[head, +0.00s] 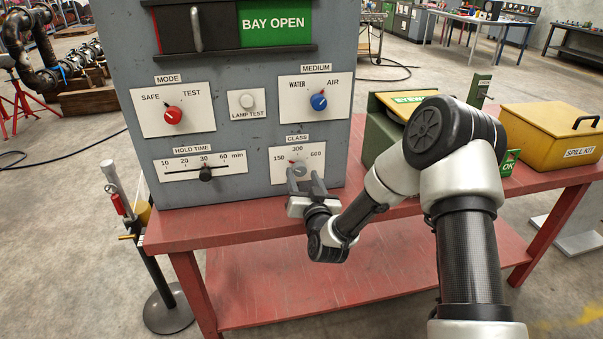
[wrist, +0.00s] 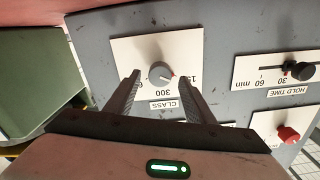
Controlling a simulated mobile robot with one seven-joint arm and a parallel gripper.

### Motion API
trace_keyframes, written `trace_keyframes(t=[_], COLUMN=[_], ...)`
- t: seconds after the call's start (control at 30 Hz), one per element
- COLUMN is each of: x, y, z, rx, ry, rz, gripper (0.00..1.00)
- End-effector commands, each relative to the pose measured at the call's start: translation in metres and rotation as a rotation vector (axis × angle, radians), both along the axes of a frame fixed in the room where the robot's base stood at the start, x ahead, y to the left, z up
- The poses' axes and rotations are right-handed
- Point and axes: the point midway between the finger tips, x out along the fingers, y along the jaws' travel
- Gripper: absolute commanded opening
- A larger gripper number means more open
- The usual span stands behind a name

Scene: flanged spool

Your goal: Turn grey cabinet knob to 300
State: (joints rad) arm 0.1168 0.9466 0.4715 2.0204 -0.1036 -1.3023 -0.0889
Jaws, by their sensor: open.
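The grey knob (head: 299,168) labelled CLASS sits on a white plate low on the grey cabinet (head: 262,150), with marks 150, 300 and 600. In the wrist view the knob (wrist: 157,72) shows upside down, and its pointer line aims toward the 150 side, away from 300. My gripper (head: 305,181) is open in front of the plate. In the wrist view its fingers (wrist: 158,84) stand either side of the knob, apart from it, with a gap on both sides. I cannot tell whether the fingertips reach the knob's depth. The fingers partly cover the 150 and 600 marks.
The HOLD TIME slider (head: 206,172) is left of the knob. The red MODE knob (head: 173,115), LAMP TEST button (head: 247,101) and blue MEDIUM knob (head: 318,102) sit above. A green box (head: 382,140) and yellow spill kit (head: 553,128) stand right on the red bench (head: 240,228).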

Motion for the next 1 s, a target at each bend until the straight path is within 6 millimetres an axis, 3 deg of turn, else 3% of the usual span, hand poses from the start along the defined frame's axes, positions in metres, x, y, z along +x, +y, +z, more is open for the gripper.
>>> trace_keyframes(t=[0.2,0.5,0.57,0.77,1.0], x=[0.02,0.022,0.022,0.022,0.022], y=[0.006,0.006,0.006,0.006,0.006], z=[0.0,0.0,0.0,0.0,-0.001], rx=[0.0,-0.001,-0.001,-0.001,0.016], ry=[-0.001,0.001,0.0,0.0,0.003], rz=[0.0,0.0,0.0,0.0,0.0], gripper=[0.49,0.49,0.42,0.08,0.08])
